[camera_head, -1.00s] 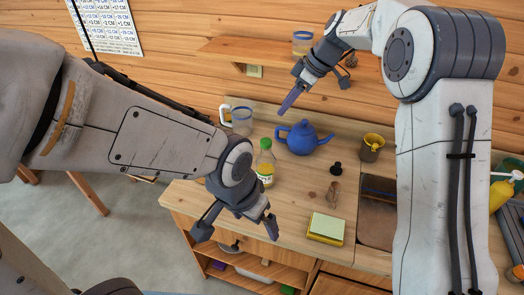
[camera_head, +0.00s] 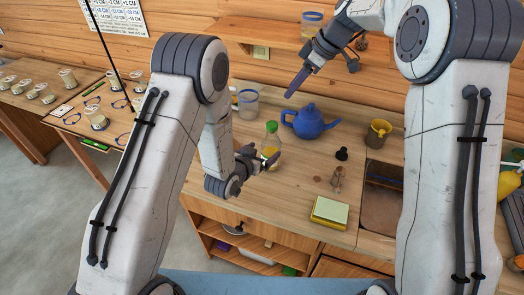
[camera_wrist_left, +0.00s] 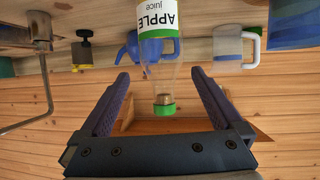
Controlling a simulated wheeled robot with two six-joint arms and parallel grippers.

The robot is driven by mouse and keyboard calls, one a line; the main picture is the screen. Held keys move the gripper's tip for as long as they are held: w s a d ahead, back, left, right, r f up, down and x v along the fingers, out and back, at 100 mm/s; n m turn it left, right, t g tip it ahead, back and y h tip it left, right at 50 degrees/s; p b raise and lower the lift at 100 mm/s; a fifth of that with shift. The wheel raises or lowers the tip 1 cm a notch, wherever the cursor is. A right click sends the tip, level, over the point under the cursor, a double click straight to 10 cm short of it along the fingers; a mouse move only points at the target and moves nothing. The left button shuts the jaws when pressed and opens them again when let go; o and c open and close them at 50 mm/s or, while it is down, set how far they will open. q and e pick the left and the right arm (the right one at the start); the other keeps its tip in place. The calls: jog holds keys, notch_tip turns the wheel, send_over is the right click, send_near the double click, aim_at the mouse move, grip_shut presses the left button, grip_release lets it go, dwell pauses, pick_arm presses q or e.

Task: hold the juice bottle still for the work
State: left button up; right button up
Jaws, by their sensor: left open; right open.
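The juice bottle (camera_head: 271,142), clear with a green cap and an apple juice label, stands upright on the wooden counter. My left gripper (camera_head: 268,163) is open beside it, its fingers partly covering the bottle's lower part. In the left wrist view the picture is upside down, and the bottle (camera_wrist_left: 163,80) shows between the two open fingers, with visible gaps on both sides. My right gripper (camera_head: 298,82) is open, raised above the counter near the back wall, away from the bottle.
A blue teapot (camera_head: 309,123) stands right of the bottle and a clear mug (camera_head: 247,101) behind it. The counter's front is mostly clear.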

aim_at(275, 141)
pick_arm(q)
jog(key=shift+w+f, duration=0.25)
jog(key=shift+w, duration=0.15)
jog(key=x, duration=0.9)
jog(key=shift+w+d, duration=0.2)
jog(key=shift+w, duration=0.1)
grip_shut()
